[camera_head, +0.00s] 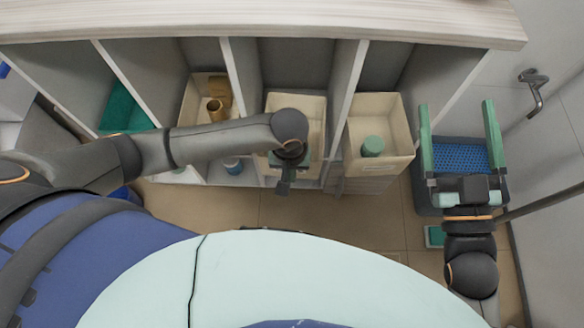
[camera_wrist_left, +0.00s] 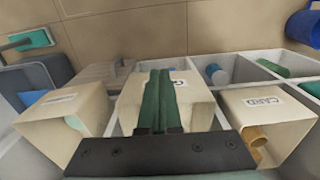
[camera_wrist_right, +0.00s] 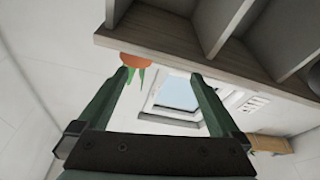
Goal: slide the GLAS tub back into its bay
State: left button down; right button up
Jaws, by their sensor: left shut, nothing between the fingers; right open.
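The GLAS tub (camera_head: 316,112) is a beige open box in the middle bay of the white shelf unit, partly covered by my left arm. In the left wrist view its pale label shows only a "G" beside the fingers, on the tub's front (camera_wrist_left: 200,108). My left gripper (camera_head: 284,190) is shut and empty, pointing down at the tub's front. The fingers overlap the tub in the left wrist view (camera_wrist_left: 158,75); I cannot tell whether they touch it. My right gripper (camera_head: 461,108) is open and empty at the far right, away from the tub.
The CARD tub (camera_wrist_left: 270,115) is on one side, holding brown rolls. Another beige tub (camera_head: 406,142) with a green cylinder (camera_head: 372,146) is on the other. A dark bin (camera_head: 428,195) with blue mesh stands at right, below my right gripper. A counter (camera_head: 270,18) overhangs the bays.

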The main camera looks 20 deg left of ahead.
pick_arm(q)
jog(key=w+a+f+b, duration=0.1)
jog(key=w+f+b, duration=0.3)
jog(key=f, duration=0.5)
jog(key=shift+b, duration=1.05)
pick_arm(e)
jog(key=s+a+r+n+t+y, duration=0.1)
jog(key=s+r+n+t+y, duration=0.1)
jog(key=s+r+n+y, duration=0.4)
jog(key=r+y, duration=0.1)
jog(key=y, duration=0.1)
jog(key=shift+s+a+r+y, duration=0.3)
jog(key=shift+r, duration=0.1)
